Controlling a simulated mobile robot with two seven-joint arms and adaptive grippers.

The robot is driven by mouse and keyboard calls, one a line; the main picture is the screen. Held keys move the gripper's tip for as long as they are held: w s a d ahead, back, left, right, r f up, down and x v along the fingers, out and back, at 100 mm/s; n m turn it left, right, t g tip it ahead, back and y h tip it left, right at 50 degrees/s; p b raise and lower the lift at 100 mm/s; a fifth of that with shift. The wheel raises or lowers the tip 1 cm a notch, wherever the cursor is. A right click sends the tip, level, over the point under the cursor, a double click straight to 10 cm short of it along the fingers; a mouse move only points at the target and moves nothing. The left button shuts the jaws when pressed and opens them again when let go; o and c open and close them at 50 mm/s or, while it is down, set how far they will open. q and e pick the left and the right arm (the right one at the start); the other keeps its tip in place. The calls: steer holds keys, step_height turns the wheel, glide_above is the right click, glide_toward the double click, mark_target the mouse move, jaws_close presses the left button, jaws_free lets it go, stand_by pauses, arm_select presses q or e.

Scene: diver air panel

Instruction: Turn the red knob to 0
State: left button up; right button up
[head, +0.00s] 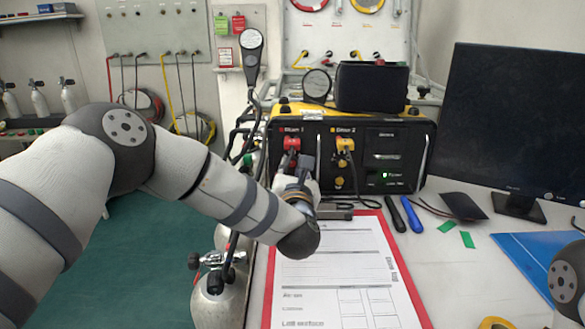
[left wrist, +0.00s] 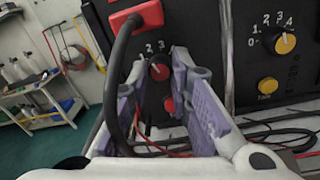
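The red knob (left wrist: 158,69) is on the black front of the diver air panel (head: 390,135), under the red connector (head: 291,143) labelled Diver 1. In the left wrist view, numerals 1, 2 and 3 show above it; the 0 is hidden and its pointer is too small to read surely. My left gripper (head: 298,165) is at the panel front and covers the knob in the head view. In the left wrist view, its purple-padded fingers (left wrist: 160,70) are apart, one on each side of the knob; contact cannot be told. My right gripper is out of view.
A black hose hangs from the red connector past my left finger. A yellow knob (left wrist: 285,43) with a dial is to the right. A gas cylinder (head: 215,300) stands at the table's left.

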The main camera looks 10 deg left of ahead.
arm_select(q)
steer(key=shift+f+n, duration=0.1)
steer(key=shift+n, duration=0.2)
jaws_close()
steer(key=n, duration=0.2)
steer(key=shift+n, duration=0.3)
steer(key=n+b, duration=0.1)
steer(key=n, duration=0.2)
steer(key=shift+f+n, duration=0.15)
steer(key=shift+n, duration=0.15)
steer(key=n+b, duration=0.1)
steer(key=n, duration=0.2)
steer(key=shift+n, duration=0.4)
steer(key=shift+n+h+b, duration=0.4)
steer(key=shift+n+b, duration=0.3)
steer(key=shift+n, duration=0.3)
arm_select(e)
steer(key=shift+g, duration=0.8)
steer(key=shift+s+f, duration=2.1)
arm_select(q)
steer(key=shift+r, duration=0.25)
steer(key=o, duration=0.9)
jaws_free()
steer(key=shift+c, duration=0.2)
